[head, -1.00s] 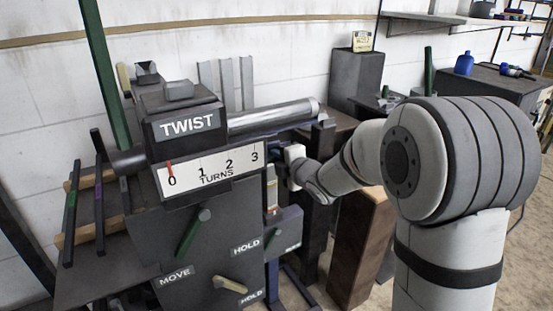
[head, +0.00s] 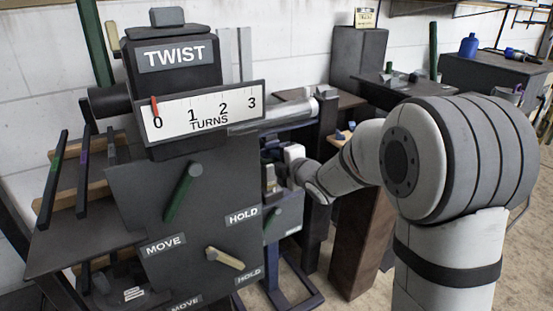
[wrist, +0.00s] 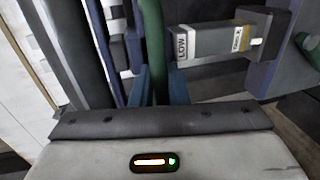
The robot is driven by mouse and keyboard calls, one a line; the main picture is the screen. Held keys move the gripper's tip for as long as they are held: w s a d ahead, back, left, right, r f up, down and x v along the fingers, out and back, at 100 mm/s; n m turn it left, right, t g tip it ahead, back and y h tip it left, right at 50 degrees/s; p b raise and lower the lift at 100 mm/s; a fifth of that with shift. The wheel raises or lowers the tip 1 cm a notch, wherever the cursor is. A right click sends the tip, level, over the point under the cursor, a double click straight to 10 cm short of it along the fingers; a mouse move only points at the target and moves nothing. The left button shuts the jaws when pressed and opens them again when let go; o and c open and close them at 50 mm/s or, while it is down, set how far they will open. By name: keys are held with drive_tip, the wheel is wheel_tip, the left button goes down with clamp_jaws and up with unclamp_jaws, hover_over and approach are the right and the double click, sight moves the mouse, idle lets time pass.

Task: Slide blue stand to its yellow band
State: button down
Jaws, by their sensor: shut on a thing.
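The blue stand's base (head: 290,285) shows low in the head view, right of the dark machine; its upper part is mostly hidden behind the machine and my arm. My gripper (wrist: 158,88) is at the stand's upper part, shut on an upright green bar (wrist: 153,45) between its blue fingers. In the head view my gripper (head: 285,165) is partly hidden beside the machine. In the wrist view a scale plate (wrist: 208,42) marked LOW has a yellow band (wrist: 240,40) near its right end. I cannot tell where the stand sits against the band.
The machine has a TWIST sign (head: 174,55), a turns scale (head: 205,115) with its red pointer at 0, a green lever (head: 183,190) and a tan lever (head: 225,258). A brown post (head: 360,245) stands close right of the stand. Open floor lies at the lower right.

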drive_tip(key=c, duration=1.5)
unclamp_jaws()
drive_tip(key=shift+p+v, duration=1.1)
drive_tip(key=shift+v, duration=2.8)
